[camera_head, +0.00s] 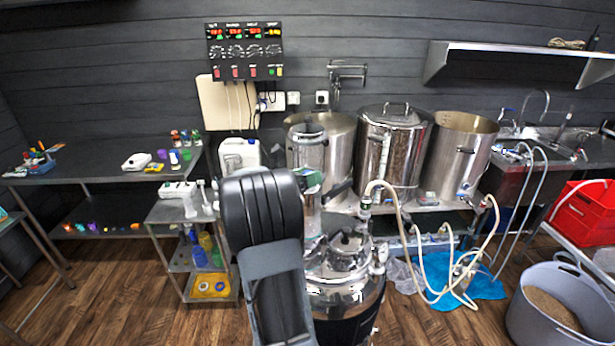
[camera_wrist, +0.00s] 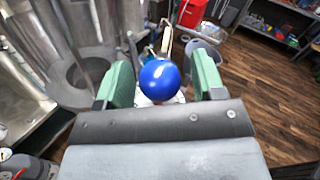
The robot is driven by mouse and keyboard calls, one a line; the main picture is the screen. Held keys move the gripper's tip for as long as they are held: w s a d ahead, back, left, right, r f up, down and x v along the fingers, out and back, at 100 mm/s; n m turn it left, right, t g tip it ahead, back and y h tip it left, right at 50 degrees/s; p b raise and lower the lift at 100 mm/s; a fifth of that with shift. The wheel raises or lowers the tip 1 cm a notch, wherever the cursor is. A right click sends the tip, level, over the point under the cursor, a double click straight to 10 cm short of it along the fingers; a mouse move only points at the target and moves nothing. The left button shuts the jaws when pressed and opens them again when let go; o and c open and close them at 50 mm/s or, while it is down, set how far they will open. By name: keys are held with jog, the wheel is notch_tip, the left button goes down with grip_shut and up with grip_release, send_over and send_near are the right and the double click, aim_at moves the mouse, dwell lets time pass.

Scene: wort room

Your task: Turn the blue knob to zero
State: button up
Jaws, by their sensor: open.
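The blue knob (camera_wrist: 160,80) is a round, shiny ball in the middle of the wrist view. My gripper (camera_wrist: 163,84) has two green fingers, one on each side of the knob, with gaps between them and it. The fingers are open. I cannot tell how deep the knob sits between them. In the head view my arm covers the middle of the picture, and I cannot make out the knob there. No scale or zero mark for the knob is readable.
Large steel pots (camera_head: 393,147) stand behind my arm, with a steel vessel (camera_head: 340,265) close to its right. Pale hoses (camera_head: 417,262) hang on the right. A grey bucket (camera_head: 555,317) and red crate (camera_head: 590,212) stand at the far right. A control panel (camera_head: 244,50) hangs on the wall.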

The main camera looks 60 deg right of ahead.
jog(key=shift+c, duration=0.3)
jog(key=c, duration=0.8)
jog(key=shift+c, duration=0.2)
